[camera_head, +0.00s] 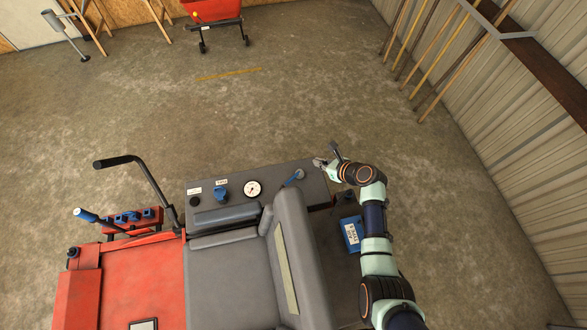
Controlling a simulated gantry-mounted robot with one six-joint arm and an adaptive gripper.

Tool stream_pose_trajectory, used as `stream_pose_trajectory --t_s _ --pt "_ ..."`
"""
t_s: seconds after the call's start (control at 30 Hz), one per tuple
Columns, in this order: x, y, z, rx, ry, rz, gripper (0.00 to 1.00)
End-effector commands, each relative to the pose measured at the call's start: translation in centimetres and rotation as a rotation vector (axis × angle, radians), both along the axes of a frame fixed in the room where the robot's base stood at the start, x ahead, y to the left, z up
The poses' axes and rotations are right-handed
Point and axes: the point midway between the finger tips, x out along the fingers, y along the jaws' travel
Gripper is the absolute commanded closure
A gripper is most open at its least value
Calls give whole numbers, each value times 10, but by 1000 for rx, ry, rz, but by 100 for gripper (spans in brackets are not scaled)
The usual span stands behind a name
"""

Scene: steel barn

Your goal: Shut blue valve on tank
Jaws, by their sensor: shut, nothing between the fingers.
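A grey panel or tank top (260,178) lies in front of the seat. At its right end is a small blue lever-like handle (293,177), which looks like the blue valve; it points up and to the right. Further left on the same top is a blue knob (221,194). I cannot tell for sure which one the task means. My gripper (318,163) is at the right end of the top, just right of the lever-like handle and apart from it. It is shut and empty. Its fingers look small from here.
A round white gauge (252,188) sits between the knob and the lever. A grey seat (295,255) and red machine body (125,285) are nearer. A blue box (351,234) is beside my arm. Wooden poles (432,50) lean at the right wall. The floor beyond is mostly clear.

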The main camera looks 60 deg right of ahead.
Motion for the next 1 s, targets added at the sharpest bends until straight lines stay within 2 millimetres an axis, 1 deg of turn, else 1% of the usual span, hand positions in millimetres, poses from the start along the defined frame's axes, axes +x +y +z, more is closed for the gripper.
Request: stream_pose_trajectory --t_s 0.03,0.17,0.27,0.37,0.4,0.47,0.5,0.6,0.63,0.7,0.8,0.87,1.0 --pt "0 1 -25 2 0 0 100" --pt "0 0 -58 2 0 0 100" --pt "0 0 -89 1 1 -1 100" --pt "0 0 -130 2 0 0 100" --pt "0 0 -150 2 0 0 100" --pt "0 0 -183 2 0 0 100" --pt "0 0 -204 2 0 0 100" --pt "0 0 -248 0 0 0 100" --pt "0 0 -259 0 0 0 100" --pt "0 0 -277 0 0 0 100" --pt "0 -1 -290 0 0 0 100" --pt "0 -1 -292 0 0 0 100" --pt "1 -1 -289 0 0 0 100"
